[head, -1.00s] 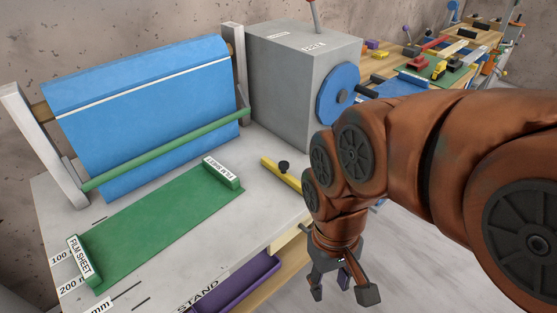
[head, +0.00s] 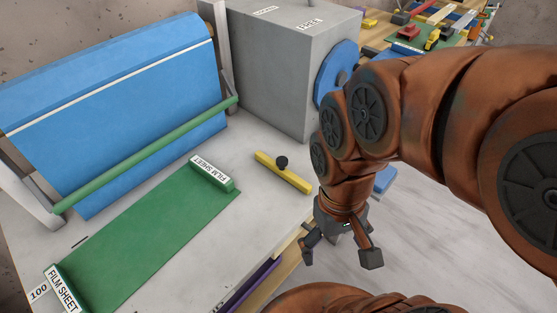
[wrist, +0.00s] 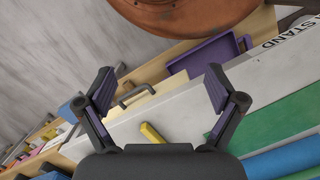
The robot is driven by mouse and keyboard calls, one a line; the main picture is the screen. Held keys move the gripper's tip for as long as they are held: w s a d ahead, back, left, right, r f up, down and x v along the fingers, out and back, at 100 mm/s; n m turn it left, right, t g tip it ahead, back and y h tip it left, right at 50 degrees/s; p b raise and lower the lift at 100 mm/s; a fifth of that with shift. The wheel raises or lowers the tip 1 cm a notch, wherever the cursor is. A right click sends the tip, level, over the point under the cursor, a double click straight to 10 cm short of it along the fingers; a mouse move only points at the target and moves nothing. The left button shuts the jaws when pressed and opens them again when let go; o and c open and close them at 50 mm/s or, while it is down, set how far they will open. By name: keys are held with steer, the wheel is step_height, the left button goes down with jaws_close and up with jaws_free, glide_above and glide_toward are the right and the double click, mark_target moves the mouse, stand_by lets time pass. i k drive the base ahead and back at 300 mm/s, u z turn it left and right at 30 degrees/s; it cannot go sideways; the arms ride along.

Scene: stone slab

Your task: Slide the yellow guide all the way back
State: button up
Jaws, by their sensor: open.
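The yellow guide (head: 292,178) is a short bar with a round black knob (head: 281,162) on top. It lies on the pale stone slab (head: 262,215), between the green film sheet and the slab's front edge. My gripper (head: 340,258) hangs in front of the slab's edge, to the right of the guide and apart from it. It is open and empty. In the wrist view the guide (wrist: 152,133) shows beyond and between the spread fingers (wrist: 160,92); its knob cannot be made out there.
A green film sheet (head: 150,240) with labelled end bars lies on the slab. Behind it stand a blue roll (head: 120,100) with a green rod (head: 150,155) and a grey box (head: 275,75) with a blue wheel (head: 338,68). A purple tray (wrist: 215,58) sits below the slab's edge.

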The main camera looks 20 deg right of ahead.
mark_target(282, 167)
steer(key=u, duration=1.65)
steer(key=k, duration=0.6)
steer(key=z, duration=0.5)
